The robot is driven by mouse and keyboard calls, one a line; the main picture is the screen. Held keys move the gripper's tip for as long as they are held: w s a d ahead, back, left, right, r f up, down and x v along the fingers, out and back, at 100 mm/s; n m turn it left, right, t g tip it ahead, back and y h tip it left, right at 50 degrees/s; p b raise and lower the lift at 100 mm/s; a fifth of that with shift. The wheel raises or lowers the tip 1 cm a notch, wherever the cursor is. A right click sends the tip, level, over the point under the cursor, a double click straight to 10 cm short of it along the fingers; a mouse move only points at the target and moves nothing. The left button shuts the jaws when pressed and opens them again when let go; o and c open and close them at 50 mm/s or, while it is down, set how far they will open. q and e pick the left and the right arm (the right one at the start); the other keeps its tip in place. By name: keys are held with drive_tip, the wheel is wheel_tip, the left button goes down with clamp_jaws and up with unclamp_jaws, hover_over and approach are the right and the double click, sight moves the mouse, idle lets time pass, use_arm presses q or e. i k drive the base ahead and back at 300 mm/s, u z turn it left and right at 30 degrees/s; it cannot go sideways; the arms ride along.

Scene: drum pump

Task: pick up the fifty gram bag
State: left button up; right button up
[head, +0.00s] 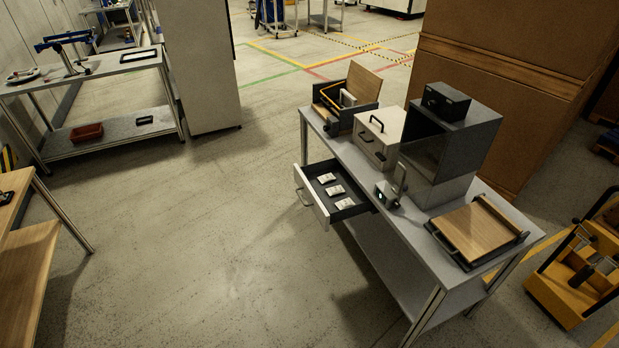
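Three small whitish bags lie in a row in an open drawer (314,203) under the grey table on the right. They are a far bag (327,178), a middle bag (335,190) and a near bag (345,203). Their labels are too small to read, so I cannot tell which is the fifty gram bag. The drawer is pulled out to the left and has a handle on its front. Neither gripper is in view.
The grey table (375,243) carries a white box (379,133), a dark cabinet (452,132), an open box (345,103) and a wooden board (478,232). Open floor (200,230) lies left of the drawer. A wooden table (14,205) stands at the left edge, a yellow cart (560,290) at the right.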

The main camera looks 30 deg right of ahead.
sight(326, 178)
drive_tip(key=u, duration=0.4)
drive_tip(key=i, duration=2.95)
drive_tip(key=z, duration=1.8)
drive_tip(key=i, duration=0.8)
drive_tip(key=z, duration=0.7)
